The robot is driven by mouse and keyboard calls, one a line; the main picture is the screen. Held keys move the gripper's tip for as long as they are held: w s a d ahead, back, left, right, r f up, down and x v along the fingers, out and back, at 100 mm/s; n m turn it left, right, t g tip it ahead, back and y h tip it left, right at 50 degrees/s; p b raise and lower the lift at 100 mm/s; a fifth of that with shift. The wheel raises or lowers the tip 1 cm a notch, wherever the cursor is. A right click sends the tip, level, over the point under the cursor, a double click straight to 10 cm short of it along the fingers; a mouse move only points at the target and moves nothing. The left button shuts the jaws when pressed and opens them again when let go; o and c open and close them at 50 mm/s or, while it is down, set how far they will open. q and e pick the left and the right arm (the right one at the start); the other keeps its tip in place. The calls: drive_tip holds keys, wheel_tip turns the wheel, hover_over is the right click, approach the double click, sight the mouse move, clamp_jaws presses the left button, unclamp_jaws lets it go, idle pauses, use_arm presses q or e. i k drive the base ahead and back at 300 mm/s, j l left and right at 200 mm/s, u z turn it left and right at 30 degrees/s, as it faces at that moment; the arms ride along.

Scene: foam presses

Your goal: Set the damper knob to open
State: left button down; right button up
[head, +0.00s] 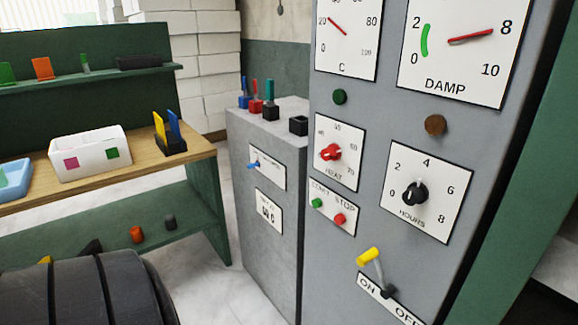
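No knob here carries a label I can clearly read as damper. A small blue knob (253,164) sits on a white plate (268,167) on the lower grey cabinet; its lettering is too small to read. On the taller cabinet, a red knob (331,152) is on the HEAT dial and a black knob (415,194) is on the HOURS dial. The DAMP gauge (455,50) above has its red needle near 8 and a green band near 2. Neither of my grippers shows in the head view.
A yellow-tipped lever (370,257) juts out above the ON/OFF plate. Green and red buttons (328,211) sit above it. At left, a wooden bench (130,166) bears a white box (90,152).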

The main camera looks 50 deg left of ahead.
sight(250, 166)
drive_tip(key=u, duration=1.85)
